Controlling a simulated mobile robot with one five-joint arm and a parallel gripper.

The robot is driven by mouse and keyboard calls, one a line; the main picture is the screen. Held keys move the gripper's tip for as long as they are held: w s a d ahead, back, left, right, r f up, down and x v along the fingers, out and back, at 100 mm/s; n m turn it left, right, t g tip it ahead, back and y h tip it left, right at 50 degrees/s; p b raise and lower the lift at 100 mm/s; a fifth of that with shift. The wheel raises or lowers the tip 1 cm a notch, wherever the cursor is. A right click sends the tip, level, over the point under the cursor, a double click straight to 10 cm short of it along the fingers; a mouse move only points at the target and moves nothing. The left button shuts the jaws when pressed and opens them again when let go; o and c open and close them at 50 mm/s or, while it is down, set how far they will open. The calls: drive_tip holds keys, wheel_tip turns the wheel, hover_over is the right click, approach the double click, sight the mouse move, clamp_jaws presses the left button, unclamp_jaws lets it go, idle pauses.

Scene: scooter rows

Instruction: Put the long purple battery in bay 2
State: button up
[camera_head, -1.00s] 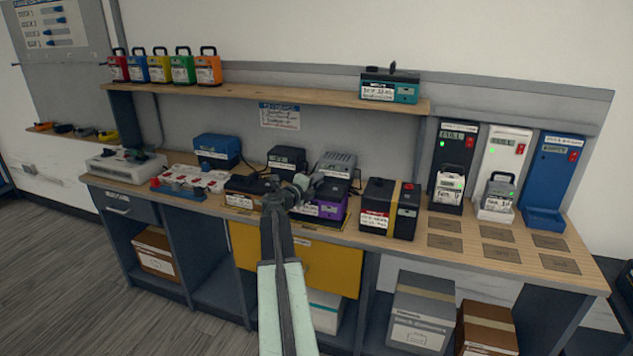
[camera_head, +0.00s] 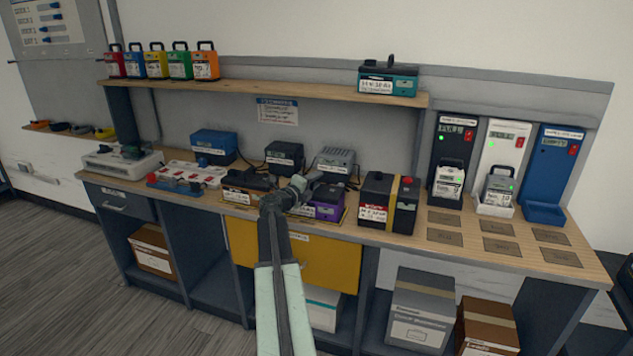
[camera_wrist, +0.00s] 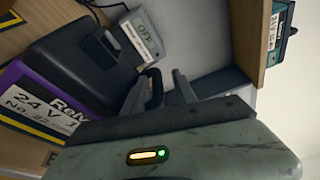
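The purple battery (camera_head: 326,204) stands on the bench with a black top and a white label. In the wrist view, the purple battery (camera_wrist: 45,93) fills the left side, its label reading 24 V. My gripper (camera_head: 300,186) is above and beside its left end in the head view. In the wrist view my gripper (camera_wrist: 160,90) has its fingers apart, with a black handle-like part between them; I cannot tell if they touch it. Charger bays stand at the right: black (camera_head: 455,135), white (camera_head: 505,138) and blue (camera_head: 557,155).
A black-and-red battery (camera_head: 375,200) stands right of the purple one. A grey device (camera_head: 335,160) is behind it. A shelf (camera_head: 270,92) with a teal battery (camera_head: 388,80) runs above. Dark mats (camera_head: 500,246) lie bare on the bench at the right.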

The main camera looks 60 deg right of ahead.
drive_tip(key=w+a, duration=0.1)
drive_tip(key=a, duration=1.1)
drive_tip(key=shift+w+r+p, duration=0.35)
drive_tip(key=shift+r, duration=0.1)
